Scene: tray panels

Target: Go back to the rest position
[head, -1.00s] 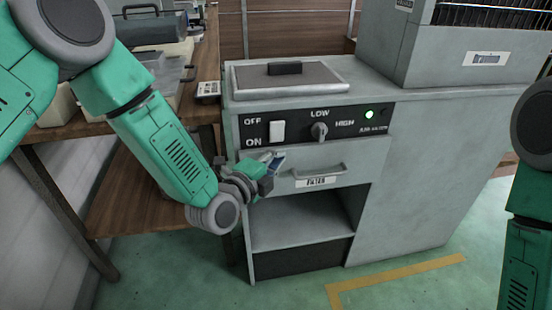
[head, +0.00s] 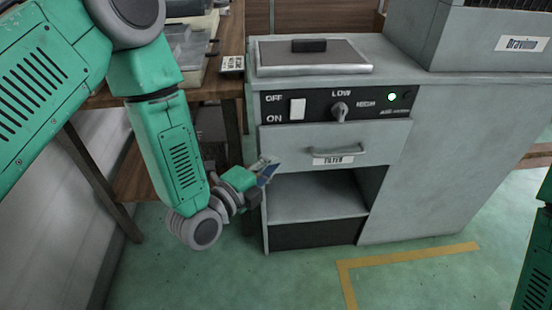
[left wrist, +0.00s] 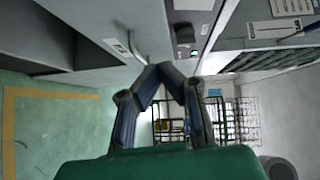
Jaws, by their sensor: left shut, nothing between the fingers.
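My left gripper (head: 268,170) is shut and empty. It is beside the left front edge of the grey cabinet (head: 415,160), left of the filter drawer (head: 285,145) and below the control panel. In the left wrist view its two fingers (left wrist: 172,68) come together at the tips with nothing between them. The drawer is shut, and its handle (head: 338,151) is clear of the gripper. Only a green part of my right arm shows at the right edge of the head view; its gripper is out of view.
The control panel has a white switch (head: 298,108), a knob (head: 340,111) and a lit green lamp (head: 392,97). An open shelf (head: 315,200) lies below the drawer. A wooden table (head: 125,95) stands behind my left arm. The green floor in front, with yellow tape (head: 400,255), is clear.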

